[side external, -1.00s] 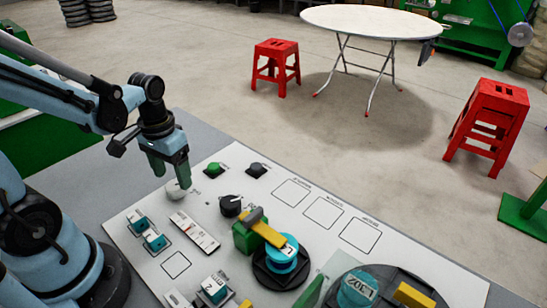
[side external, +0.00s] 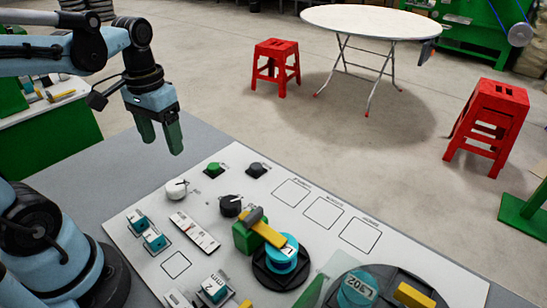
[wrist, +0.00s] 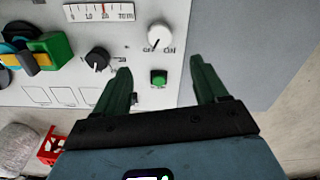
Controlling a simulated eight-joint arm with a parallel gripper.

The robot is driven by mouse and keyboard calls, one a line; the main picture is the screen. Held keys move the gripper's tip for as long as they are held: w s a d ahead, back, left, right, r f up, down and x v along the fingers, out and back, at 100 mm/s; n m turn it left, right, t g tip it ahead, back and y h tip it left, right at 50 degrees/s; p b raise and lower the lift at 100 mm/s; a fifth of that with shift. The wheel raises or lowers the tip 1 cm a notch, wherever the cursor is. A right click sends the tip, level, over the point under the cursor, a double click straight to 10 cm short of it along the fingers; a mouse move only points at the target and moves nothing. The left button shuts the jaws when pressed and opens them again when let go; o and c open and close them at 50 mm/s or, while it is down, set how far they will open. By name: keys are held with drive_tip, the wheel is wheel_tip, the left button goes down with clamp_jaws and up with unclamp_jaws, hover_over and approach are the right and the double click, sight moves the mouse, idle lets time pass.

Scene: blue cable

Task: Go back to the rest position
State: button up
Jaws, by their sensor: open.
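My gripper (side external: 160,135) has two green fingers and hangs in the air above the back left edge of the white panel (side external: 330,215). It is open and empty. In the wrist view the fingers of my gripper (wrist: 163,85) stand apart, with the green button (wrist: 159,77) showing between them. The white knob (wrist: 158,36) lies beyond the fingertips, with OFF and ON marks beside it. In the side view the white knob (side external: 176,189) is below my gripper, apart from it.
A black knob (side external: 231,205), green button (side external: 214,169) and dark button (side external: 257,170) sit on the panel. A green and yellow lever (side external: 257,232) and teal spools (side external: 282,253) stand nearer the front. A round table (side external: 375,20) and red stools (side external: 276,66) stand on the floor behind.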

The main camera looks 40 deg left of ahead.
drive_tip(key=w+d+m+t, duration=0.2)
drive_tip(key=w+d+t, duration=0.1)
drive_tip(key=d+t, duration=0.4)
drive_tip(key=shift+w+f, duration=0.2)
drive_tip(key=shift+w, duration=0.2)
drive_tip(key=shift+c, duration=0.4)
